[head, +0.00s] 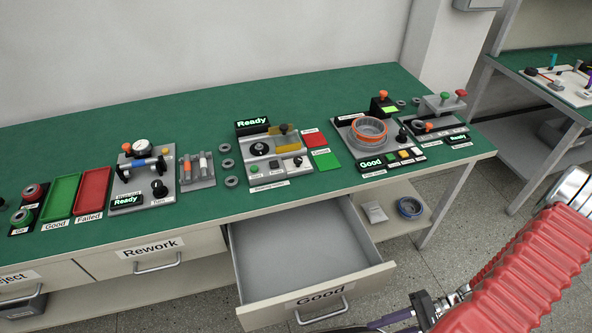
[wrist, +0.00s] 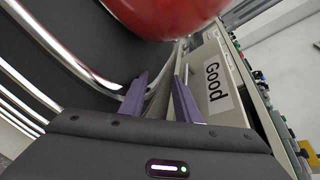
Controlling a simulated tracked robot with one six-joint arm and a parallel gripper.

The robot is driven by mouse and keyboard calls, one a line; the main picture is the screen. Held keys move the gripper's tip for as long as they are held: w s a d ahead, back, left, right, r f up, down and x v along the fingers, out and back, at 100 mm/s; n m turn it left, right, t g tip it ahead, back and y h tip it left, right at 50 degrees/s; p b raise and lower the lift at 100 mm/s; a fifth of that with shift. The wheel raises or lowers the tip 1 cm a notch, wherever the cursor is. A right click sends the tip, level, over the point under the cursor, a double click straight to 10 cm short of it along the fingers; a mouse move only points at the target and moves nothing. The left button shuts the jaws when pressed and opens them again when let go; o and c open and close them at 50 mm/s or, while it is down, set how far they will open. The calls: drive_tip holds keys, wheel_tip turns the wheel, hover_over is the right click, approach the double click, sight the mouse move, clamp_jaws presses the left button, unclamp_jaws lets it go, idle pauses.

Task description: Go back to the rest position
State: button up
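My gripper (wrist: 161,82) shows two purple fingers in the wrist view, spread apart with nothing between them. In the head view my gripper (head: 378,322) is at the bottom edge, partly cut off, low in front of the open Good drawer (head: 375,272). My red-sleeved arm is at the lower right. The drawer is pulled out and looks empty inside. Its Good label also shows beside the right finger in the wrist view (wrist: 217,88).
The green-topped bench (head: 210,218) carries several fixtures, a red tray (head: 92,192) and a green tray (head: 61,197). The Rework drawer (head: 165,262) is closed. A second bench (head: 535,85) stands at the right. Speckled floor (head: 465,235) is clear between the benches.

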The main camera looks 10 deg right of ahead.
drive_tip(key=w+d+r+n+h, duration=0.1)
drive_tip(key=w+r+h, duration=0.25)
drive_tip(key=r, duration=0.25)
drive_tip(key=w+d+r+n+g+h, duration=0.1)
drive_tip(key=w+r+h, duration=0.1)
drive_tip(key=r+h, duration=0.35)
drive_tip(key=w+d+r+n+h, duration=0.1)
drive_tip(key=w+r+h, duration=0.15)
drive_tip(key=r, duration=0.55)
drive_tip(key=w+a+r+n+t+h, duration=0.1)
drive_tip(key=a+r+n+t, duration=0.2)
drive_tip(key=a+r, duration=0.4)
drive_tip(key=w+a+r+n+t+h, duration=0.1)
drive_tip(key=a+r+n+t, duration=0.2)
drive_tip(key=r, duration=1)
drive_tip(key=a+t, duration=0.1)
drive_tip(key=a, duration=0.2)
drive_tip(key=shift+a, duration=0.35)
